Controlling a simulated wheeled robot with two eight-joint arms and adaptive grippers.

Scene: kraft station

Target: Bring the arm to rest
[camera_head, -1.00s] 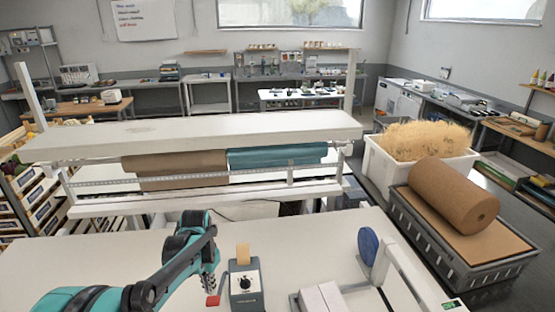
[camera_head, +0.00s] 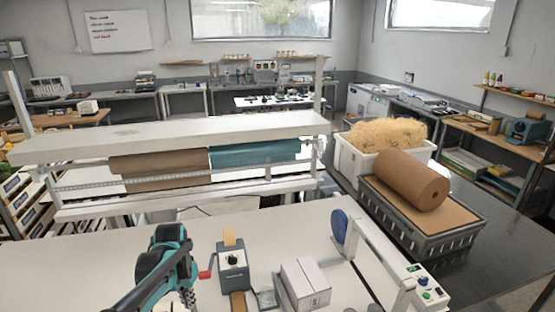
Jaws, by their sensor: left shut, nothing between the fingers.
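My left arm is teal and black and comes in from the bottom left. Its left gripper (camera_head: 188,296) points down over the white worktable (camera_head: 110,255), at the lower edge of the picture. It is shut and holds nothing. It hangs left of a small grey device and is apart from it. The fingertips are small and partly hidden by my arm. My right gripper is out of view.
The grey device (camera_head: 232,268) has a red crank (camera_head: 206,272). A white box (camera_head: 304,284) and a sealer frame with a blue disc (camera_head: 339,231) stand to its right. Behind is a roll rack with brown (camera_head: 150,170) and teal (camera_head: 253,154) rolls. A crate (camera_head: 440,226) stands right.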

